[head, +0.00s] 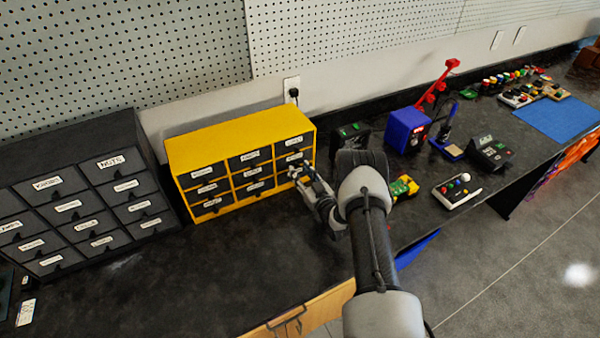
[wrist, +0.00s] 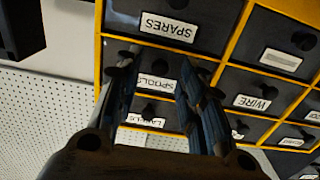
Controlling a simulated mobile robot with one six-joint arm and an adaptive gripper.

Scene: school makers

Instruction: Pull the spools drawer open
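The yellow cabinet (head: 240,130) with black drawers stands on the dark bench in the head view. The spools drawer (wrist: 149,83) shows its upside-down label in the wrist view, in the cabinet's outer column between the spares drawer (wrist: 165,29) and the labels drawer (wrist: 148,120). It looks shut, flush with its neighbours. My gripper (wrist: 157,68) is open, its two fingers apart on either side of the spools drawer's dark knob (wrist: 160,66). I cannot tell whether the fingers touch it. In the head view my gripper (head: 300,174) is at the cabinet's right column and hides its lower part.
A dark drawer cabinet (head: 80,200) stands left of the yellow one. A blue box (head: 407,130), a black device (head: 490,152) and a button panel (head: 456,190) stand to the right. The bench top (head: 200,275) in front of the yellow cabinet is clear.

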